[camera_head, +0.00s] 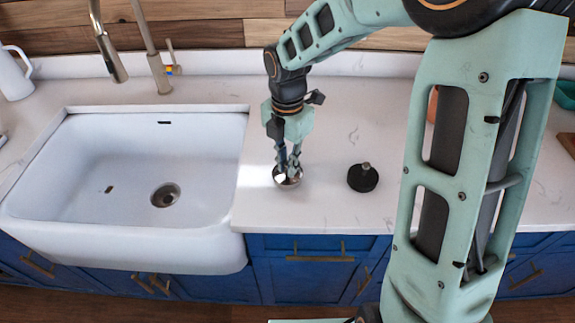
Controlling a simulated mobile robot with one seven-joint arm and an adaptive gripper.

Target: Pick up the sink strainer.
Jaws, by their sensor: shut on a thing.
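The sink strainer (287,180) is a small round metal piece on the white counter, just right of the sink. My gripper (288,168) points down over it, with its fingertips closed on the strainer's middle. The fingers hide part of the strainer. I cannot tell whether it still touches the counter.
A black round stopper with a small knob (363,178) stands on the counter right of my gripper. The white sink (80,190) with its drain (165,195) is at the left, below a tall faucet (158,70). A white jug (14,75) stands at the far left. My arm hides part of the right counter.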

